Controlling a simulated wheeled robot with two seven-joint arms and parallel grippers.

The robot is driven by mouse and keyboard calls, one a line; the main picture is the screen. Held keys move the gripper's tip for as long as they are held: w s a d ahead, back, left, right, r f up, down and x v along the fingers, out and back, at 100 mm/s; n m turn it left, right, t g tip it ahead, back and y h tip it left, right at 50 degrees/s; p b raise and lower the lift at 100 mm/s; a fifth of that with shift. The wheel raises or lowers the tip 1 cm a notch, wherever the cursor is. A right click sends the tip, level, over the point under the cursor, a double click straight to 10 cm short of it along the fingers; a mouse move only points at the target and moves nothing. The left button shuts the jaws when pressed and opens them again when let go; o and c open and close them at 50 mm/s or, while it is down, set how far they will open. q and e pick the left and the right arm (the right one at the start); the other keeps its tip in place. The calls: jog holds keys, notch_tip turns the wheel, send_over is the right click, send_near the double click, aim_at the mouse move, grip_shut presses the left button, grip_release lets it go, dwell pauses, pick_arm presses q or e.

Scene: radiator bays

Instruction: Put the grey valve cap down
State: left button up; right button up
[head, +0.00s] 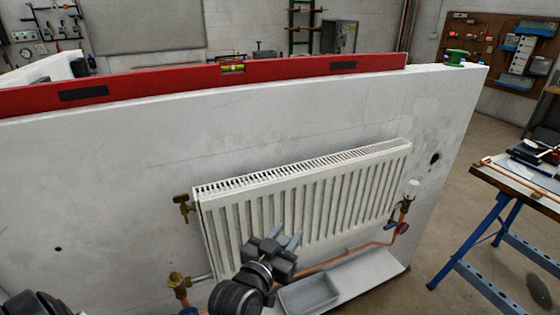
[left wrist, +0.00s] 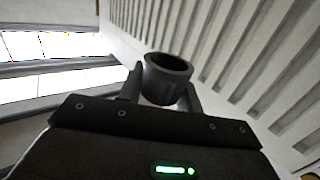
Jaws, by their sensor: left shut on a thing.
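My left gripper (head: 285,240) is in front of the lower part of the white radiator (head: 310,200), above a grey tray (head: 308,294). In the left wrist view it is shut on the grey valve cap (left wrist: 168,78), a dark grey cup shape with its open end showing. The cap sits between the two fingertips (left wrist: 163,92), with the radiator's ribs behind it. In the head view I cannot make out the cap at the fingers. My right gripper is not in view.
The tray stands on a white ledge (head: 375,272) under the radiator. A copper pipe (head: 345,252) runs above the ledge. Brass valves stand at the lower left (head: 177,282) and right, where a white cap (head: 412,187) shows. A red level (head: 150,81) lies along the panel top.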

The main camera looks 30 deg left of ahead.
pick_arm(q)
jog(key=shift+a+r, duration=0.1)
jog(key=shift+r, duration=0.15)
jog(key=w+r+p, duration=0.2)
jog(key=r+p, duration=0.5)
jog(key=r, duration=0.4)
jog(key=w+r+m+h+p, duration=0.1)
jog(key=r+p, duration=0.6)
jog(key=r, duration=0.4)
jog(key=shift+w+r+h, duration=0.3)
jog(key=shift+w+r, duration=0.1)
